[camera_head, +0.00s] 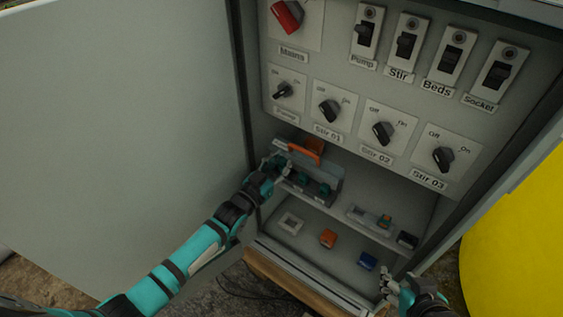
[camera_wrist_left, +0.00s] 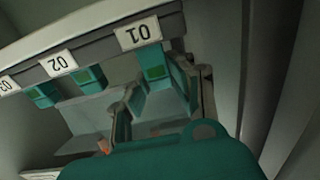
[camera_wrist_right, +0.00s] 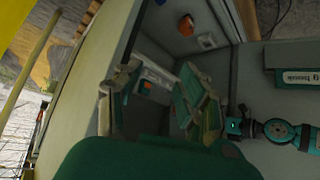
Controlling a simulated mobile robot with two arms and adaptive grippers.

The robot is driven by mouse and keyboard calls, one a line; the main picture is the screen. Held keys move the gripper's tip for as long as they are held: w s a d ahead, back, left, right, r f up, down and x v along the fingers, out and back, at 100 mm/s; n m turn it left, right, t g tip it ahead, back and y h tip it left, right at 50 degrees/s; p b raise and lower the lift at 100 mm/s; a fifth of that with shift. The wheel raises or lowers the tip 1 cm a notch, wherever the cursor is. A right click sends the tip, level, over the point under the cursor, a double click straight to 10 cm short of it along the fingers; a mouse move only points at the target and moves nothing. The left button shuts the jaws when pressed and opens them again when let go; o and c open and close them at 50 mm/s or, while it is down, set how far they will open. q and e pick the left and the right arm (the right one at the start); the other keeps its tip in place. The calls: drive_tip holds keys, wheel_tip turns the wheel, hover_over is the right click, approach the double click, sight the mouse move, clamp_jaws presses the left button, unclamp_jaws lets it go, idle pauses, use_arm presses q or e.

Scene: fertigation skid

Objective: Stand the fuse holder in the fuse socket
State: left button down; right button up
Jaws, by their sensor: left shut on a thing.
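My left gripper (camera_head: 279,167) is at the left end of a grey rail inside the cabinet. In the left wrist view its fingers (camera_wrist_left: 160,100) are shut on the teal block (camera_wrist_left: 158,82) under the label 01, which still sits at the rail. My right gripper (camera_head: 395,287) is open and empty near the cabinet's front right; its fingers also show in the right wrist view (camera_wrist_right: 155,100). A pale square socket (camera_head: 291,222) is on the cabinet floor. I cannot tell for certain which piece is the fuse holder or which is the fuse socket.
An orange block (camera_head: 328,238) and a blue block (camera_head: 367,260) are on the cabinet floor. A pale plate (camera_head: 360,214) with a teal-orange piece and a dark block (camera_head: 407,240) are further right. The switch panel (camera_head: 350,90) overhangs. The open door (camera_head: 120,130) borders the left.

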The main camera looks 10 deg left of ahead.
use_arm(q)
drive_tip(key=shift+f, duration=0.1)
use_arm(e)
drive_tip(key=shift+w+a+r, duration=0.2)
drive_tip(key=shift+w+r, duration=0.05)
drive_tip(key=shift+w, duration=0.05)
use_arm(q)
drive_tip(key=shift+f+b, duration=0.3)
use_arm(e)
drive_tip(key=shift+w+a+r+t, duration=0.2)
drive_tip(key=shift+w+r+t, duration=0.35)
drive_tip(key=shift+w+t, duration=0.25)
use_arm(q)
drive_tip(key=shift+f, duration=0.1)
use_arm(e)
drive_tip(key=shift+w+a+r+y, duration=0.15)
drive_tip(key=shift+y, duration=0.15)
use_arm(q)
drive_tip(key=shift+f, duration=0.15)
use_arm(e)
drive_tip(key=shift+w+a+r+t, duration=0.2)
drive_tip(key=shift+w+r+t, duration=0.2)
drive_tip(key=shift+t, duration=0.1)
use_arm(q)
drive_tip(key=c, duration=1.1)
unclamp_jaws()
drive_tip(key=v, duration=0.8)
